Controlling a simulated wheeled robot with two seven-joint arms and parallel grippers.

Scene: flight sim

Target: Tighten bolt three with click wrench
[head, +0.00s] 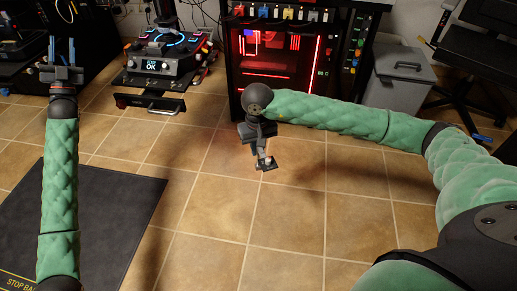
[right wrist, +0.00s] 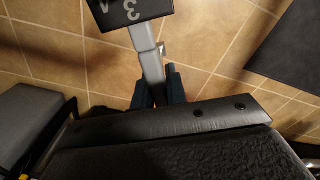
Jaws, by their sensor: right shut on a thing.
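My right gripper (head: 262,146) is shut on a tool with a grey metal shaft, apparently the click wrench (head: 266,163). It hangs above the tiled floor in front of the red-lit cabinet. In the right wrist view the wrench's shaft (right wrist: 150,62) runs between the fingers (right wrist: 160,85). Its black block end (right wrist: 128,12) bears a white "3" and a partly cut-off mark. My left gripper (head: 62,58) points away from me at the left, its fingers apart and empty. I cannot make out bolt three in either view.
A device (head: 168,58) with a screen reading "OK" and a front drawer (head: 150,103) stands at the back. A red-lit cabinet (head: 285,65) is right of it, then a grey bin (head: 400,78) and a chair (head: 465,75). A dark mat (head: 115,215) lies left; the middle floor is clear.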

